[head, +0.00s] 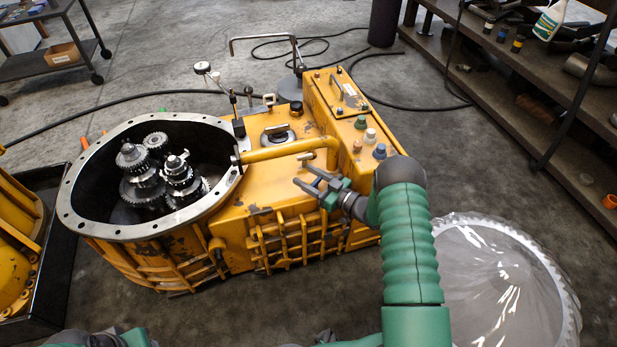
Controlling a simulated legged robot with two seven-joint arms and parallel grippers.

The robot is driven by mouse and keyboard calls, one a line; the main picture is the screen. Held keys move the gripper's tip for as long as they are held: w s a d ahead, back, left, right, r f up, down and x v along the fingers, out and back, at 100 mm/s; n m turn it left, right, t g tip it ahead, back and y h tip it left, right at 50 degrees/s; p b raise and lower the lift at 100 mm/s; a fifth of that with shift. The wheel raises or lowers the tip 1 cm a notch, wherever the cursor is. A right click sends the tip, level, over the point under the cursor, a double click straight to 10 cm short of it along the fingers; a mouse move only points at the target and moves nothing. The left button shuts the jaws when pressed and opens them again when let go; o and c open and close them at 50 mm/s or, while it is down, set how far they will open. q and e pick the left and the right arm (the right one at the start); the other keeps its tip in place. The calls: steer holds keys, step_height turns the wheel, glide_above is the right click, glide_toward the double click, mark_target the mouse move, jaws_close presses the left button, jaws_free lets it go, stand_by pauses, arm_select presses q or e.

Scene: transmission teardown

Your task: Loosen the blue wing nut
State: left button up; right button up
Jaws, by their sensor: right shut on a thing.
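My right gripper (309,177) reaches in from the right with its fingers pointing left, against the upper side of the yellow transmission housing (268,190). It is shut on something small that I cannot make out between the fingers. I cannot pick out the blue wing nut with certainty; it may be hidden at the fingers. A small blue cap (379,151) stands on the housing's raised box, behind and right of the gripper and apart from its fingertips. Only part of my left arm shows at the bottom left edge; its gripper is not in view.
The round opening (70,199) of the housing holds several gears (142,190). Shelves (530,95) stand at right, a dark cart (40,67) at back left. A black hose (150,96) crosses the floor.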

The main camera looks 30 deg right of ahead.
steer(key=shift+y, duration=0.3)
steer(key=o, duration=1.4)
steer(key=shift+r, duration=0.35)
step_height(320, 180, up, 4)
steer(key=p, duration=0.3)
steer(key=shift+d+f+p, duration=0.1)
steer(key=shift+p, duration=0.25)
steer(key=s+a+p, duration=0.2)
steer(key=s, duration=0.2)
steer(key=s+a+p, duration=0.1)
steer(key=s+a, duration=0.2)
steer(key=s, duration=0.2)
steer(key=s+a+p, duration=0.2)
steer(key=s+a, duration=0.1)
steer(key=s, duration=0.2)
steer(key=shift+p, duration=0.3)
